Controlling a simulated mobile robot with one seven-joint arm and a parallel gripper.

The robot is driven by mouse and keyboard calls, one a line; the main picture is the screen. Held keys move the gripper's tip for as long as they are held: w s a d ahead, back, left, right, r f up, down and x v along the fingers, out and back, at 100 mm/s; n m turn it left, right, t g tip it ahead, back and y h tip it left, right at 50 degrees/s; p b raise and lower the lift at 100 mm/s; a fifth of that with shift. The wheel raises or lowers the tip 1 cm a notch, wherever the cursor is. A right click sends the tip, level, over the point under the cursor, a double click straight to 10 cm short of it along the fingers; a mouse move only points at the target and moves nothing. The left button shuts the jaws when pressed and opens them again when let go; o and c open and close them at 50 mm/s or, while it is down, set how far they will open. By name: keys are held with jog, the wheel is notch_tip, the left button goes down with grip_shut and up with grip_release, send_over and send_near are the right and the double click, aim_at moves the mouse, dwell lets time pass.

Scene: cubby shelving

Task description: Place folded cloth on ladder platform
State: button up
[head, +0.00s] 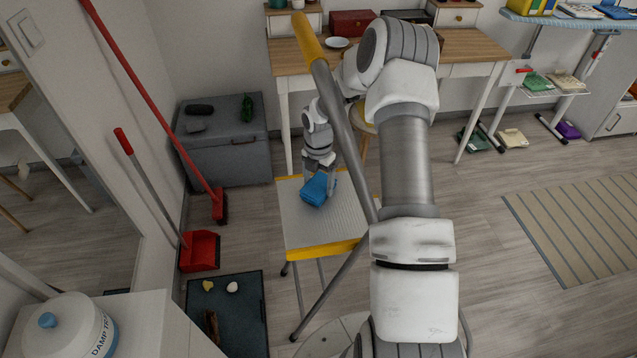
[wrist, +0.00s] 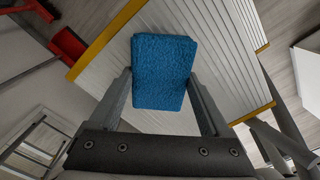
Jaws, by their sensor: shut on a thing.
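The folded blue cloth (head: 315,191) is between the fingers of my gripper (head: 319,184). My gripper is shut on it and points down over the ladder platform (head: 310,232), a ribbed pale grey top with yellow edges. In the wrist view the cloth (wrist: 163,72) sits between the two grey fingers (wrist: 161,95), with the platform (wrist: 222,62) behind it. The cloth is over the rear part of the platform, inside its edges. I cannot tell whether its underside touches the platform.
The ladder's yellow-topped rail (head: 308,38) slants up beside my arm. A grey storage box (head: 224,145) and a wooden desk (head: 462,42) stand behind. A red broom (head: 219,206), red dustpan (head: 199,250) and dark tray (head: 228,315) are at left. The platform around the cloth is bare.

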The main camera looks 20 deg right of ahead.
aim_at(319, 185)
jog(key=shift+f, duration=0.2)
jog(key=o, duration=1)
jog(key=shift+r+p, duration=0.6)
jog(key=shift+r, duration=3.4)
